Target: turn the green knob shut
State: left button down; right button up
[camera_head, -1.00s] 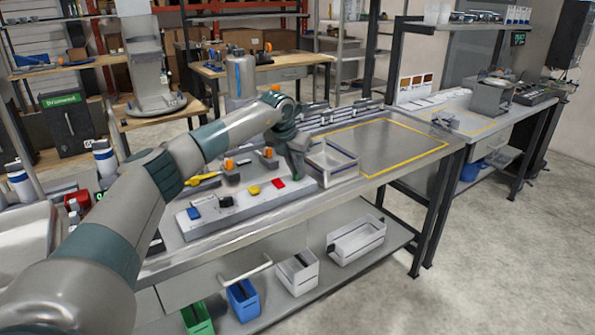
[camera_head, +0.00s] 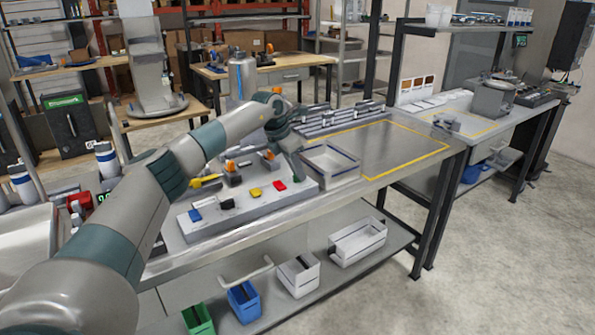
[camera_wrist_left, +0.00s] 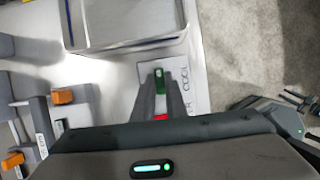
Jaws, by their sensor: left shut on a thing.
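The green knob (camera_wrist_left: 159,80) shows in the left wrist view between the two fingertips of my left gripper (camera_wrist_left: 160,90). The fingers are closed on its sides. In the head view my left gripper (camera_head: 298,163) reaches down to the right end of the grey dispenser panel (camera_head: 245,210), and the fingers mostly hide the knob there. A red knob (camera_head: 279,186), a yellow knob (camera_head: 255,193), a black knob (camera_head: 227,203) and a blue knob (camera_head: 194,215) sit in a row to its left. The red knob also shows partly in the wrist view (camera_wrist_left: 161,117).
A clear-walled tray (camera_head: 332,166) stands right beside the panel's end. Orange-topped valves (camera_head: 231,167) stand behind the panel. The yellow-outlined bench area (camera_head: 392,146) at right is bare. White bins (camera_head: 358,241) and a blue bin (camera_head: 243,300) are on the shelf below.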

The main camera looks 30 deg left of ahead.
pick_arm(q)
jog(key=c, duration=1.8)
grip_release()
jog(key=shift+r, duration=0.1)
